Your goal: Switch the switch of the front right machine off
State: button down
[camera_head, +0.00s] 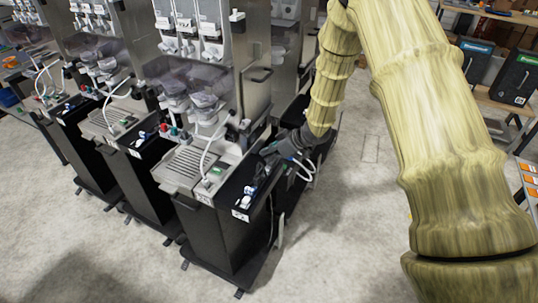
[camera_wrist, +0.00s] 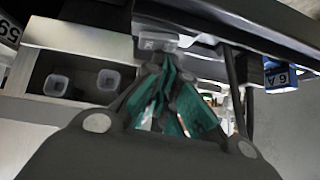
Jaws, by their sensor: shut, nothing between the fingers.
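The front right machine (camera_head: 225,225) is the nearest of the row in the head view, with a black base and a grey slotted tray on top. A small green part (camera_head: 216,171) sits on its top beside the tray; I cannot tell whether it is the switch. My gripper (camera_head: 267,153) is over the right side of this machine. In the wrist view its green-padded fingers (camera_wrist: 166,66) are together and empty. Their tips are close to a small pale block (camera_wrist: 158,42) on the machine's edge; I cannot tell whether they touch it. The switch's position is not clear.
A blue part marked "6 A" (camera_wrist: 281,75) is at the right in the wrist view. Two small clear cups (camera_wrist: 82,82) sit in a dark recess at left. A white hose (camera_head: 208,150) curves above the machine's top. Similar machines stand to the left; floor (camera_head: 340,250) is clear in front.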

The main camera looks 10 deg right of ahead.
jog(key=shift+w+d+r+p, duration=0.15)
jog(key=shift+w+d+p, duration=0.15)
jog(key=shift+w+d, duration=0.1)
jog(key=shift+a, duration=0.1)
jog(key=shift+r, duration=0.1)
jog(key=r+p, duration=0.4)
jog(key=shift+s+a, duration=0.15)
jog(key=shift+s, duration=0.1)
jog(key=shift+s+b, duration=0.15)
jog(key=shift+b, duration=0.3)
jog(key=s+b+v, duration=0.1)
jog(key=b+v, duration=0.2)
jog(key=v, duration=0.6)
jog(key=shift+s+a+r, duration=0.15)
jog(key=shift+a+r, duration=0.05)
